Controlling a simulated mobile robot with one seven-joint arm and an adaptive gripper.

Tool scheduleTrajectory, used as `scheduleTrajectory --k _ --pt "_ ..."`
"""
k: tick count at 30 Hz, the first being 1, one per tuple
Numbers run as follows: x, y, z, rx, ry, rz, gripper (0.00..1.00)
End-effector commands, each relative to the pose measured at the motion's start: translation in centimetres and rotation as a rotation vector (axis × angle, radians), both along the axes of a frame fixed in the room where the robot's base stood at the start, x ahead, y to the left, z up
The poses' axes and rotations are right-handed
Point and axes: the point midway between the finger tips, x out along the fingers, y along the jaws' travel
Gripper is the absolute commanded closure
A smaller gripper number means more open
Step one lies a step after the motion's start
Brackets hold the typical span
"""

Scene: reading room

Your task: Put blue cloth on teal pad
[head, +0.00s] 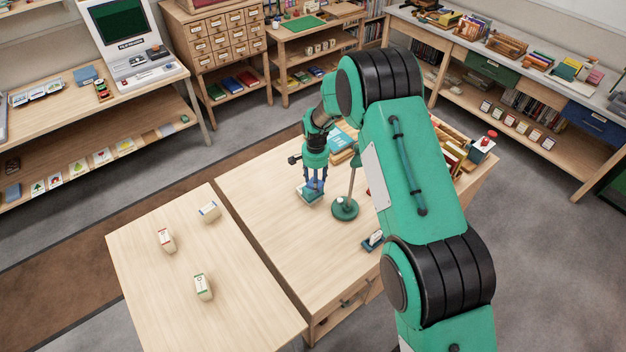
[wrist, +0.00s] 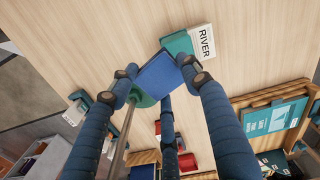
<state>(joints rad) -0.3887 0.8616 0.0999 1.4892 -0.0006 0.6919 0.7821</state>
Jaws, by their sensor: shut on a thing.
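My gripper (head: 315,181) is low over the middle table, with its fingers closed around a blue cloth. In the wrist view the gripper (wrist: 160,74) has its fingertips at the edges of the flat blue cloth (wrist: 157,78). A teal pad (wrist: 180,43) with a white strip reading "RIVER" lies just beyond the cloth, and the cloth overlaps part of it in this view. In the head view the teal pad (head: 309,196) shows beneath the fingertips. I cannot tell whether cloth and pad touch.
A green lamp base (head: 344,209) with an upright pole stands close right of the gripper. Books and a wooden rack (head: 455,158) fill the table's right side. The left table (head: 150,245) holds three small labelled blocks.

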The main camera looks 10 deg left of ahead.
Motion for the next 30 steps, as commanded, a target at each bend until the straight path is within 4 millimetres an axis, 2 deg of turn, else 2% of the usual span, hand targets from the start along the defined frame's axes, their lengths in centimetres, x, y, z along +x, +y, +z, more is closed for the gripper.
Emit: scheduleTrajectory --k 6,12,25,30 --pt "2.5 1.0 -0.3 0.0 0.0 0.0 0.7" --pt "3.6 1.4 -0.3 0.0 0.0 0.0 0.7" --pt "3.7 1.4 -0.5 0.0 0.0 0.0 0.7" --pt "3.6 1.4 -1.8 -0.001 0.004 0.0 0.7"
